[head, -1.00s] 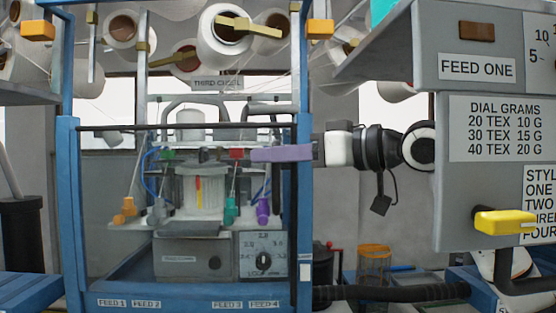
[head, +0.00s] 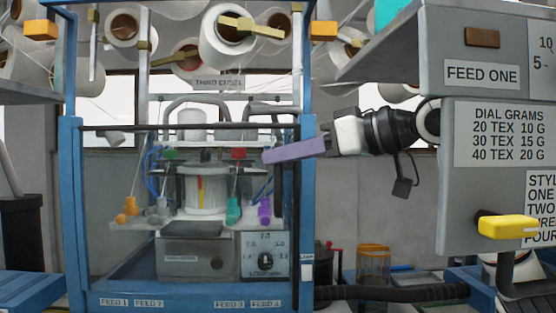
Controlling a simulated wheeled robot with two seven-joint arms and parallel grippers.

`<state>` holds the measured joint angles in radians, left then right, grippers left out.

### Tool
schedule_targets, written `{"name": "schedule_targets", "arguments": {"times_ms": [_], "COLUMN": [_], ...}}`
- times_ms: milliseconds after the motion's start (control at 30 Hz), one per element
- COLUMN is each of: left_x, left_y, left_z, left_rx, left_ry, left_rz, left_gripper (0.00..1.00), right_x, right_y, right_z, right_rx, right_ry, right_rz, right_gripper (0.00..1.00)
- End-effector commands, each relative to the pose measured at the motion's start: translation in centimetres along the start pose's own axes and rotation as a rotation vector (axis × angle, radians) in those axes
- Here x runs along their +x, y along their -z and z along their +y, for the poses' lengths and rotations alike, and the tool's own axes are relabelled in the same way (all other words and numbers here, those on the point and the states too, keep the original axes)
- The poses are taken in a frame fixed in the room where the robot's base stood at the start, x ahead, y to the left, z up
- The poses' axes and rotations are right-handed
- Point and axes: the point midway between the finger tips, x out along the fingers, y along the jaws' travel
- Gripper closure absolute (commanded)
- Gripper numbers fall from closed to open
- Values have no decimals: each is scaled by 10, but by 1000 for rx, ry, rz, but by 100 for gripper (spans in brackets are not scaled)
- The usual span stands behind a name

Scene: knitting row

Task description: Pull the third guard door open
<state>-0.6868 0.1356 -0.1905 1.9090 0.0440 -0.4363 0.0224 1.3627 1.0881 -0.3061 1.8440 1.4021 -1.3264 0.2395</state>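The third guard door (head: 110,200) is a clear panel with a thin dark frame, in the blue upright frame of the middle machine. Its dark top rail (head: 120,128) runs level across the opening, and I cannot tell whether it stands slightly ajar. My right gripper (head: 266,156) comes in from the right across the blue right post. Its long purple finger part lies slantwise in front of the door's right edge. Whether it touches the dark upright there, and how far the fingers are apart, cannot be made out. My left gripper is out of view.
Behind the door stand the knitting head (head: 203,190) and a dial box (head: 265,260). A grey panel box (head: 452,200) with a yellow handle (head: 508,226) stands close on the right.

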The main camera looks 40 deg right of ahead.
Motion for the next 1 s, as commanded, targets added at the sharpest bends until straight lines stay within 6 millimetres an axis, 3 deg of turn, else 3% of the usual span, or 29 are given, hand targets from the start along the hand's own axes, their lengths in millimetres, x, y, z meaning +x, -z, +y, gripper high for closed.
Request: {"name": "schedule_targets", "arguments": {"times_ms": [100, 1000], "left_x": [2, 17], "left_y": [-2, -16], "left_z": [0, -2], "left_rx": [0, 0], "left_ry": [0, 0], "left_rz": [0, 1], "left_gripper": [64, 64], "right_x": [-14, -72], "right_y": [5, -15], "right_z": [2, -2], "right_rx": [-2, 3], "right_ry": [-10, -4], "right_rz": [24, 7], "right_gripper": [80, 80]}}
